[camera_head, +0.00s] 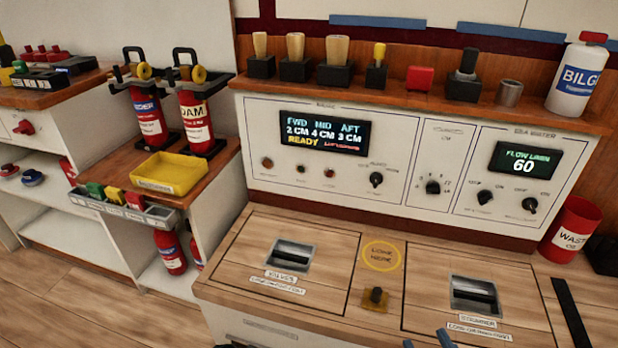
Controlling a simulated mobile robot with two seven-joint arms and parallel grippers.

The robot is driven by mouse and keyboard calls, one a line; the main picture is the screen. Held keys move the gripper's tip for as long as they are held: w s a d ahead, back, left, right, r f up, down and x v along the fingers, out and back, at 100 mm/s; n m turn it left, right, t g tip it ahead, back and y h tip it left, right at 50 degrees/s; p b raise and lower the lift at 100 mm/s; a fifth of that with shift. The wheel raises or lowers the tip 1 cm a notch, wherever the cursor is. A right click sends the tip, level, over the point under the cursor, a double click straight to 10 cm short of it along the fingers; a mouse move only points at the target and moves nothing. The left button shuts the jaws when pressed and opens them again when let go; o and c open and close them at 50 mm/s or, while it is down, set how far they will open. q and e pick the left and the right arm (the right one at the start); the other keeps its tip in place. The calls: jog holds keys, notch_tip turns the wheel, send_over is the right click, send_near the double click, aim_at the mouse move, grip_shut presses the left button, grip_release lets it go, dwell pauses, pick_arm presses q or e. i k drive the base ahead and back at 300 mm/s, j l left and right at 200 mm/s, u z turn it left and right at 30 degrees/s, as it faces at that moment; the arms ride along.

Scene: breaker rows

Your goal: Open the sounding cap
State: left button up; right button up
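No part is clearly readable as the sounding cap. The closed right hatch in the wooden counter has a recessed dark handle (474,294). Its label (480,325) seems to begin with "SOUNDING", but the small print is blurred. The closed left hatch has a similar recessed handle (291,254).
A control panel (398,190) with knobs and lit displays rises behind the counter. A red waste bin (571,229) stands at the right. A black strip (571,314) lies right of the right hatch. A yellow tray (169,172) and fire extinguishers stand left.

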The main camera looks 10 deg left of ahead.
aim_at(375, 299)
jog(key=k, duration=1)
